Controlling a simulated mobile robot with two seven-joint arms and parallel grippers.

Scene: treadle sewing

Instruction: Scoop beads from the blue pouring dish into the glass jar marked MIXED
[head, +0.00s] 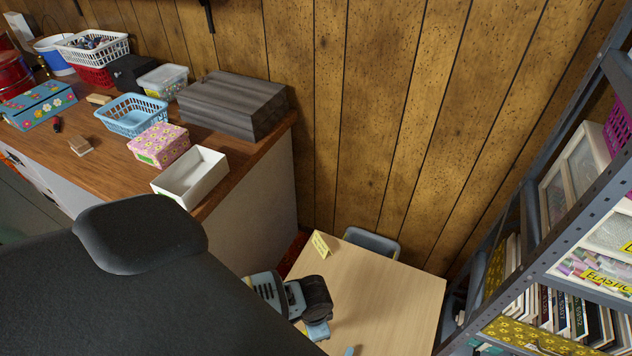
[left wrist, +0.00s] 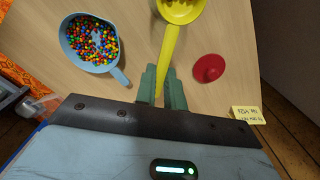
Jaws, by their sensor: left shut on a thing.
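In the left wrist view, the blue pouring dish (left wrist: 70,42) stands on the light wood table, holding many multicoloured beads. Its handle points toward my left gripper. My left gripper (left wrist: 161,82) is shut on the handle of a yellow scoop (left wrist: 169,42). The scoop's bowl is at the top edge, partly cut off, with a few specks that look like beads in it. The scoop is right of the dish, apart from it. In the head view, part of my left gripper (head: 318,330) shows over the table. I cannot make out the glass jar marked MIXED. My right gripper is not in view.
A red lid with a knob (left wrist: 208,68) lies right of the scoop. A yellow note card (head: 320,244) stands at the table's back-left corner. A grey chair (head: 372,242) is behind the table (head: 400,300). A wooden counter is left, shelving right.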

